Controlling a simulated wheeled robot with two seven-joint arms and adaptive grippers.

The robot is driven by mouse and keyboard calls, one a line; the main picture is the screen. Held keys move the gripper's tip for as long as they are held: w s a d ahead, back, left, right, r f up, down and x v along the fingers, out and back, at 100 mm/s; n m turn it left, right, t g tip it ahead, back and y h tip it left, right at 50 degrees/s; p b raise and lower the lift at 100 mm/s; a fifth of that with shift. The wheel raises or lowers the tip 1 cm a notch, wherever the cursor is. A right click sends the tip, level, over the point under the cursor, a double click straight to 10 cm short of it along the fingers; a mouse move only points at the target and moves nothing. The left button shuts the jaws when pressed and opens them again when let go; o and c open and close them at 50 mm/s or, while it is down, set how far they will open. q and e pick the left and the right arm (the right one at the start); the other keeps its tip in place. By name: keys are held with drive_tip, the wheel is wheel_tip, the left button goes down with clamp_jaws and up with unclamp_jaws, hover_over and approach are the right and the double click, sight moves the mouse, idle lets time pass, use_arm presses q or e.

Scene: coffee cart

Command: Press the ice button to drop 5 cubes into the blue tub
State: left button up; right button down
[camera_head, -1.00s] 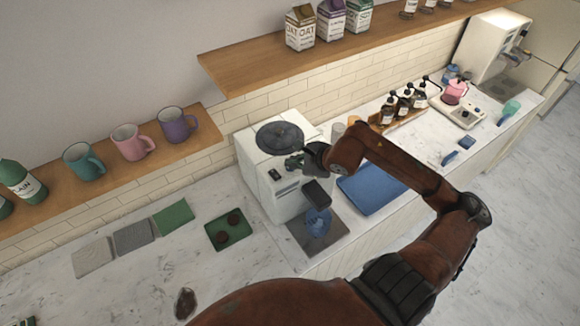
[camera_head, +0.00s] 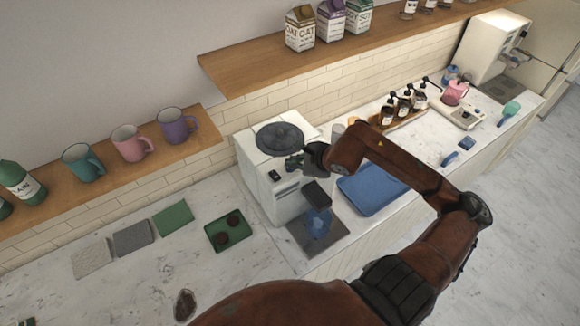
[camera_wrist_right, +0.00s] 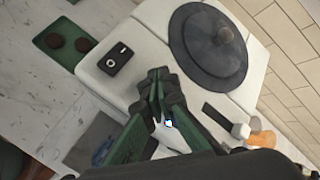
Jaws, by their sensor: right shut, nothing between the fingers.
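The white ice machine (camera_head: 262,187) stands on the counter with a round dark lid on top. A small black panel (camera_head: 274,175) with a round button mark is on its upper surface; it also shows in the wrist view (camera_wrist_right: 117,60). The translucent blue tub (camera_head: 318,224) sits on a dark grey mat below the black spout (camera_head: 316,193); its contents are too small to tell. My right gripper (camera_head: 291,163) is shut and empty over the machine's top. In the wrist view its fingertips (camera_wrist_right: 156,78) are beside the panel, apart from it. My left gripper is out of view.
A blue tray (camera_head: 372,190) lies right of the machine, partly behind my right arm. A green tray (camera_head: 231,231) with two dark round items lies to the left. Mugs stand on the wooden shelf (camera_head: 150,160). Syrup bottles and a pink jug stand farther right.

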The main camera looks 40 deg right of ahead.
drive_tip(key=shift+r, duration=0.55)
drive_tip(key=shift+r, duration=0.15)
drive_tip(key=shift+r+p, duration=1.1)
drive_tip(key=shift+r, duration=1.25)
drive_tip(key=shift+a, duration=0.1)
